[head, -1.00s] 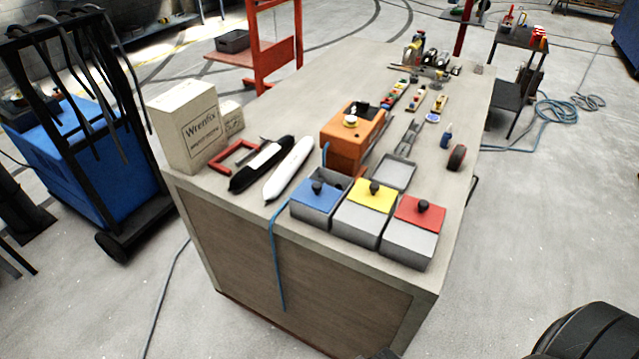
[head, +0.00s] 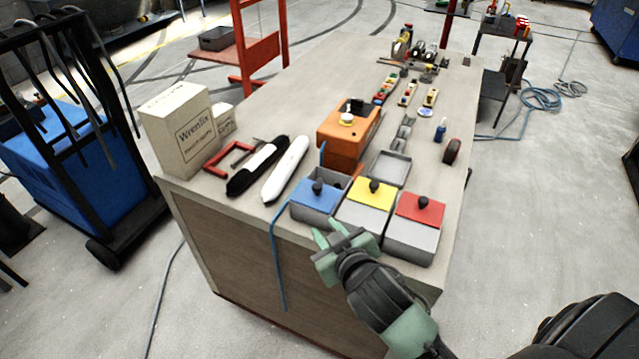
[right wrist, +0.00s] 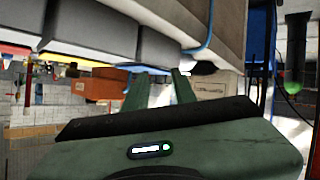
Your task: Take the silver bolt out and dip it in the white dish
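No silver bolt can be made out in either view. My right gripper (head: 329,233) is open and empty, in front of the blue-lidded and yellow-lidded boxes. My left gripper is out of view.
An orange box (head: 343,148) stands behind the blue-lidded box. A white rounded object (head: 286,168), a black one (head: 257,168) and a Wrenfix carton (head: 180,128) are to the left. A blue cord (head: 278,262) hangs over the front edge. A dark red roll (head: 452,151) lies right.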

